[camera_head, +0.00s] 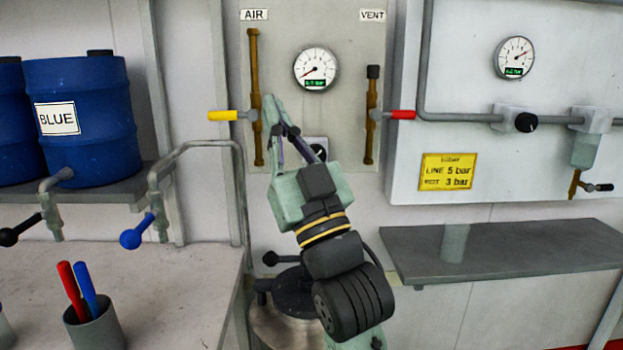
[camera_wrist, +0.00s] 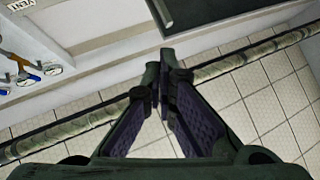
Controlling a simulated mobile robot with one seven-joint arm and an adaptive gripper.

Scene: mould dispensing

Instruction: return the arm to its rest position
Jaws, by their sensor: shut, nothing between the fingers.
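My gripper (camera_head: 272,104) is raised in front of the wall panel in the head view, its fingers pointing up and a little left. It covers part of the panel between the yellow-handled AIR valve (camera_head: 223,115) and the red-handled VENT valve (camera_head: 402,115). In the wrist view the fingertips of my gripper (camera_wrist: 161,62) meet, with nothing between them. My arm reaches up from the bottom middle of the head view. I cannot tell whether the fingers touch the panel.
A metal pot (camera_head: 275,328) with a dark lid stands behind my arm. A grey shelf (camera_head: 520,250) is at right, a pale bench (camera_head: 180,290) with a pen cup (camera_head: 98,332) at left. Blue drums (camera_head: 90,115) stand above the bench. The wrist view shows tiled floor (camera_wrist: 240,110).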

